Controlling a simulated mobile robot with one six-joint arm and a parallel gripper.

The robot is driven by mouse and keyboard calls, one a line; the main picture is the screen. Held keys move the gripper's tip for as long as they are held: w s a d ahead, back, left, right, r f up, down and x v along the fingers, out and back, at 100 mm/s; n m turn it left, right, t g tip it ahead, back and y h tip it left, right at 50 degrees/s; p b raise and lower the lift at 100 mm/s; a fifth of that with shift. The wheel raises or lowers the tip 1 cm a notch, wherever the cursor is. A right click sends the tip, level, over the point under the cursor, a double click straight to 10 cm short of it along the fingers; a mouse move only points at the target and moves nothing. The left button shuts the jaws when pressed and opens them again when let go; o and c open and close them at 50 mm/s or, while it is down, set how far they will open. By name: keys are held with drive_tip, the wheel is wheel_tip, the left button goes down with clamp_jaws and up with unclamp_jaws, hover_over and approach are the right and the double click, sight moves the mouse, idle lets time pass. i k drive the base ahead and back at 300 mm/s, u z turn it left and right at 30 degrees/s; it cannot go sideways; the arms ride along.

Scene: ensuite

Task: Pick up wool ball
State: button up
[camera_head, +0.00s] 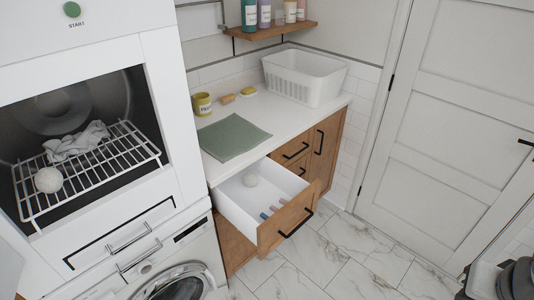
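One white wool ball (48,180) sits at the left front of a white wire rack (95,180) inside the open dryer. A crumpled pale cloth (78,142) lies on the rack behind it. A second whitish ball (250,180), which also looks like wool, lies in the back part of an open white drawer (238,207). Nothing touches either ball except what it rests on. A dark grey part at the lower right edge looks like my arm. I cannot make out my gripper's fingers, and neither ball is near that part.
Several small coloured items (272,211) lie in the drawer. The worktop (285,118) above holds a green mat (233,136), yellow mug (202,104) and white basket (304,77). A washing machine (182,283) stands below the dryer. The marble floor (340,262) is clear; the door (440,130) is shut.

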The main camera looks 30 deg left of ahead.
sight(250, 179)
drive_tip(key=u, duration=0.7)
drive_tip(key=i, duration=1.2)
drive_tip(key=u, duration=0.9)
drive_tip(key=i, duration=0.4)
drive_tip(key=u, duration=0.3)
drive_tip(key=k, duration=0.8)
drive_tip(key=u, duration=0.2)
drive_tip(key=i, duration=0.8)
drive_tip(key=z, duration=0.05)
